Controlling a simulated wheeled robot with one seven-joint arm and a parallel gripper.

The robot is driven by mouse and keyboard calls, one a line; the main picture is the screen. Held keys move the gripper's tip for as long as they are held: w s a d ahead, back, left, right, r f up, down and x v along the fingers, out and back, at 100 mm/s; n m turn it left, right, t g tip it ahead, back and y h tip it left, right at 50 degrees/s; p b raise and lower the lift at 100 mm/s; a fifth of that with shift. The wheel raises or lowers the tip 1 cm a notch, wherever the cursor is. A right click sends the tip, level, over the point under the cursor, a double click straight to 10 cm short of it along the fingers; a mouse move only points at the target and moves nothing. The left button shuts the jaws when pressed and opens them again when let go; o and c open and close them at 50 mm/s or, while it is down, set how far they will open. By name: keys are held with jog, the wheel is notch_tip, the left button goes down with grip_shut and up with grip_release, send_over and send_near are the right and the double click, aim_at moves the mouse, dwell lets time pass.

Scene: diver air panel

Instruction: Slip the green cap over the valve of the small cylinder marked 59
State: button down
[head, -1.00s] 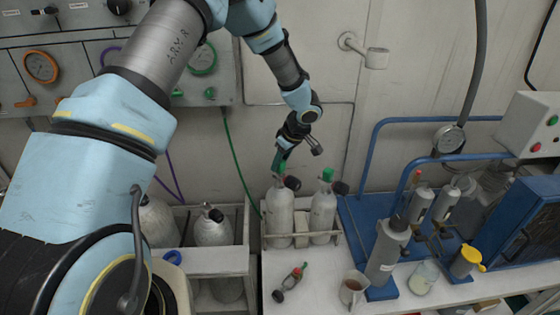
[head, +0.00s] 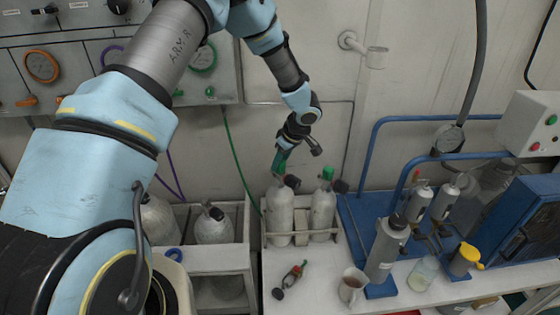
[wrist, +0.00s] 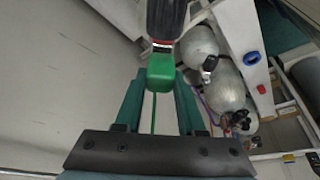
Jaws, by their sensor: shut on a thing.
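My gripper (head: 281,162) is shut on the green cap (wrist: 160,72), which sits between its teal fingertips in the wrist view. In the head view the gripper is right above the top of the left small white cylinder (head: 280,212), whose black valve knob (head: 292,182) points right. The fingers hide the cap and most of the valve there, so I cannot tell whether the cap touches the valve. In the wrist view a dark knob (wrist: 165,18) lies just beyond the cap. The right small cylinder (head: 322,212) has a green top (head: 328,173). I cannot read a number on either cylinder.
Both small cylinders stand in a low rack (head: 302,240). Larger white cylinders (head: 213,227) stand in a bin to the left. A blue stand (head: 375,225), a grey cylinder (head: 385,250) and a mug (head: 352,286) are on the right. A small fitting (head: 292,277) lies in front.

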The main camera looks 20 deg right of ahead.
jog(key=shift+f, duration=0.2)
jog(key=shift+c, duration=2.1)
grip_release()
jog(key=shift+r, duration=0.1)
jog(key=b+v, duration=0.2)
jog(key=v, duration=0.8)
jog(key=shift+r, duration=0.3)
jog(key=shift+s, duration=0.15)
jog(key=w+a+r+m+t+h, duration=0.45)
jog(key=w+a+r, duration=0.35)
jog(key=w+a, duration=0.25)
jog(key=s+a+f+m+g+y, duration=0.1)
jog(key=s+a+g, duration=0.2)
jog(key=s+a, duration=0.7)
jog(key=s+a+f+m+g+y, duration=0.1)
jog(key=s+a+g, duration=0.3)
jog(key=s+a, duration=0.6)
jog(key=a, duration=0.5)
jog(key=shift+s+b, duration=0.2)
jog(key=shift+b, duration=0.15)
